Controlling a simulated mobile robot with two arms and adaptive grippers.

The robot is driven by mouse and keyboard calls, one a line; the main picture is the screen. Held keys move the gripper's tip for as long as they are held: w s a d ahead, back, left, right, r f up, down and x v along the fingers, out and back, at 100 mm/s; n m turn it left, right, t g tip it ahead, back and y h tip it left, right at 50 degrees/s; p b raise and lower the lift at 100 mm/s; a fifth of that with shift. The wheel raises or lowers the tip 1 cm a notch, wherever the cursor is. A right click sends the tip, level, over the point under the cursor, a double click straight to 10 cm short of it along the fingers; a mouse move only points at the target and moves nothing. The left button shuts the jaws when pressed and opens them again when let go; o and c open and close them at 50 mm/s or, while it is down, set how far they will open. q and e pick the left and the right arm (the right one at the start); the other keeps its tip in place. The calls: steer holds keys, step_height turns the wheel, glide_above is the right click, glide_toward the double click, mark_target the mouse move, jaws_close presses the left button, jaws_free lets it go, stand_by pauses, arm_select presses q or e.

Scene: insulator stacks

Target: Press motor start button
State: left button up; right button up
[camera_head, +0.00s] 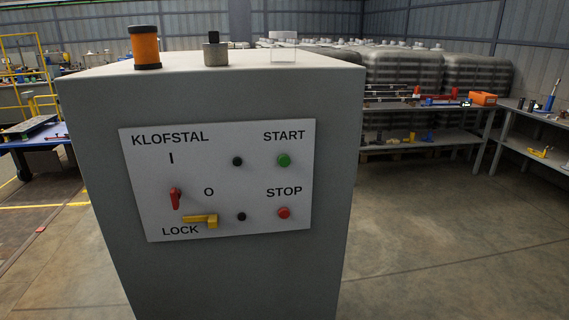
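A green start button (284,160) sits under the word START at the upper right of a light panel (262,185) on the front of a grey cabinet (330,260). A red stop button (284,213) is below it, under the word STOP. Two small black knobs or lamps (238,161) are left of the buttons. A red switch handle (175,198) stands near upright between the I and O marks. A yellow lock lever (203,220) lies horizontal above the word LOCK. Neither of my grippers shows in the head view.
On the cabinet top stand an orange and black cylinder (145,48), a grey metal piece (216,50) and a small clear block (283,46). Workbenches (420,105) with tools and caged tanks (478,76) are behind right. The floor in front right is clear.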

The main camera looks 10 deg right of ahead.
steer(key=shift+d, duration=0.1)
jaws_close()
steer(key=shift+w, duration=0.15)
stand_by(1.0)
